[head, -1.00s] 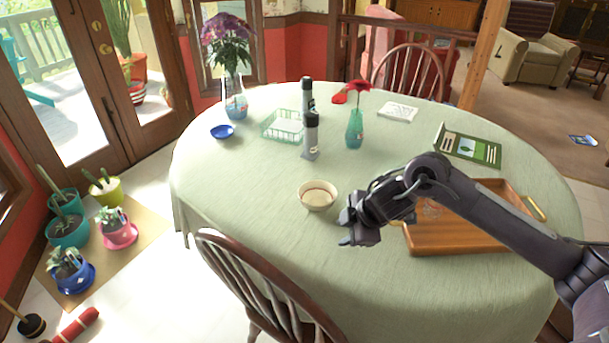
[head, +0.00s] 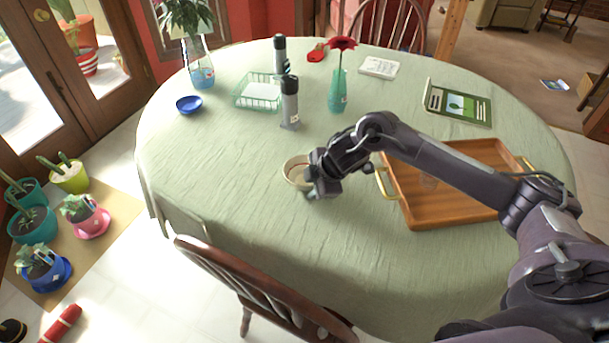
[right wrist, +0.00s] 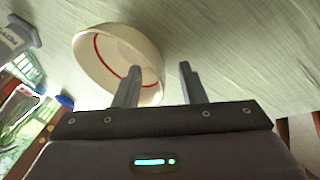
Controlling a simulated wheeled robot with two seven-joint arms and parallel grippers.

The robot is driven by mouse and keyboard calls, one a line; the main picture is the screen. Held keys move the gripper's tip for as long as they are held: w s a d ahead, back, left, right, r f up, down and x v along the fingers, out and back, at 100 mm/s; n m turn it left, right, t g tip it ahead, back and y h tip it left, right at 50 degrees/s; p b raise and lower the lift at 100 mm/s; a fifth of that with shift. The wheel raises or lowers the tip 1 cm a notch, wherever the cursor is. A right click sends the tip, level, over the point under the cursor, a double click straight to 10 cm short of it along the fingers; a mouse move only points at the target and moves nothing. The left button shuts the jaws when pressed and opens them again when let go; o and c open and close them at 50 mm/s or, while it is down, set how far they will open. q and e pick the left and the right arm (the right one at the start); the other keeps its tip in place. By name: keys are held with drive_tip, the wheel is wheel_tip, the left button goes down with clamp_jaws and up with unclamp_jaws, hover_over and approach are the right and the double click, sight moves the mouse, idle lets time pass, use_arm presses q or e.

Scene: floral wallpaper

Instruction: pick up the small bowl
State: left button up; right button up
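The small bowl (head: 291,174), cream with a red line inside, stands on the green-clothed table (head: 215,190). In the head view my right gripper (head: 311,186) is at its right side and hides part of it. In the right wrist view the bowl (right wrist: 105,60) is at upper left. My right gripper (right wrist: 158,78) is open there, its two fingers apart. One finger overlaps the bowl's near side and the other is beyond its right edge. I cannot tell whether they touch it. My left gripper is not in view.
A wooden tray (head: 425,212) with brass handles lies under my right forearm. Behind the bowl stand a grey-black bottle (head: 289,105), a green basket (head: 258,104), a teal vase (head: 338,92) and a blue dish (head: 188,104). A chair (head: 262,290) is at the front edge.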

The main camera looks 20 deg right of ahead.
drive_tip(key=shift+w+a+f, duration=0.1)
drive_tip(key=shift+w+f, duration=0.2)
drive_tip(key=shift+f, duration=0.15)
clamp_jaws()
drive_tip(key=shift+r, duration=0.1)
